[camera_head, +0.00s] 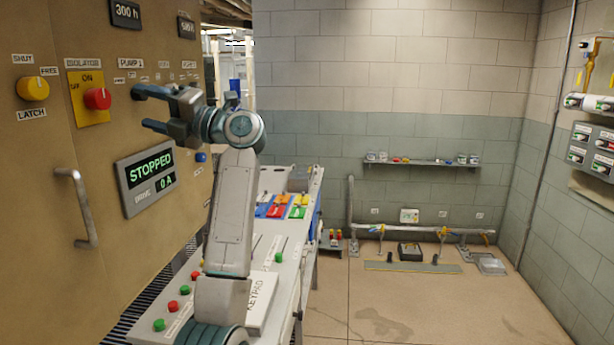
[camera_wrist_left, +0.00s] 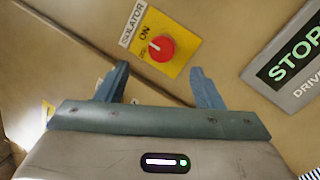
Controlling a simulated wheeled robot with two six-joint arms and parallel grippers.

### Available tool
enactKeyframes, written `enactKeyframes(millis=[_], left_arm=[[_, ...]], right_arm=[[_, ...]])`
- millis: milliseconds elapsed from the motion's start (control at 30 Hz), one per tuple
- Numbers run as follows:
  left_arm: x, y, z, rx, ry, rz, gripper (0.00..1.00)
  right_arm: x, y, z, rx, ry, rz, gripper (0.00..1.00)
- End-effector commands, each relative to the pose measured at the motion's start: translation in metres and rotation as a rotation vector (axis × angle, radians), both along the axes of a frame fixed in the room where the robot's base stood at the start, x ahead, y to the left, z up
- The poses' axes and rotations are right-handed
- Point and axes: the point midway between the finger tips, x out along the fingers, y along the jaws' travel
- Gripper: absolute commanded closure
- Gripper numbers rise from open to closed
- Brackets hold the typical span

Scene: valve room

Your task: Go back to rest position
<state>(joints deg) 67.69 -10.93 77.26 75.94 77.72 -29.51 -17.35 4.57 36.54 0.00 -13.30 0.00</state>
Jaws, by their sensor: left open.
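My left gripper (camera_head: 146,109) is raised in front of the tan control cabinet, its two blue fingers apart and nothing between them. In the head view its fingers point left, just right of the red isolator knob (camera_head: 97,98) on its yellow plate (camera_head: 88,115). In the left wrist view the open fingers (camera_wrist_left: 160,88) point towards the cabinet, and the red isolator knob (camera_wrist_left: 161,48) shows beyond them, near the word ON. I cannot tell whether a finger touches the panel. My right gripper is not in view.
A display (camera_head: 147,181) reading STOPPED and 0 A is below the gripper. A cabinet handle (camera_head: 78,208) sticks out at left. A sloped console (camera_head: 180,322) with red and green buttons lies below my left arm. A wall shelf (camera_head: 425,164) is at the back; the floor (camera_head: 385,310) at right is mostly clear.

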Motion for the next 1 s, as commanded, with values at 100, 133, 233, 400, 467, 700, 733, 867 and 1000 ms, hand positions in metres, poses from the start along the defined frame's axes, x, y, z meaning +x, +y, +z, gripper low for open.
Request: enactKeyframes(millis=[100,133,233,400,467,700,733,867,1000], left_arm=[[0.003,0.003,-0.032,0.240,0.050,-0.034,0.39],[0.003,0.001,-0.038,0.304,0.065,-0.048,0.39],[0.004,-0.011,-0.064,0.513,0.134,-0.106,0.39],[0.003,-0.044,-0.124,0.846,0.311,-0.250,0.39],[0.002,-0.058,-0.151,0.952,0.390,-0.313,0.39],[-0.024,-0.108,-0.289,1.295,0.787,-0.627,0.39],[-0.030,-0.113,-0.309,1.327,0.845,-0.672,0.39],[-0.069,-0.126,-0.397,1.428,1.116,-0.875,0.39],[-0.130,-0.125,-0.486,1.465,1.427,-1.095,0.39]], right_arm=[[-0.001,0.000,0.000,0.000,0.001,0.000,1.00],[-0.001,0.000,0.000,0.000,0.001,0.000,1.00],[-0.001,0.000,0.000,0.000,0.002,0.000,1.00],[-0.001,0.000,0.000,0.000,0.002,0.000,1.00],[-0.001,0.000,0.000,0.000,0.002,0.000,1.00],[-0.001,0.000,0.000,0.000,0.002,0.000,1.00],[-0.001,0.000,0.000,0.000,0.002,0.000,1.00],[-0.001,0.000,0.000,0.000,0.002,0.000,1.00],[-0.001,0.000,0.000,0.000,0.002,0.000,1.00]])
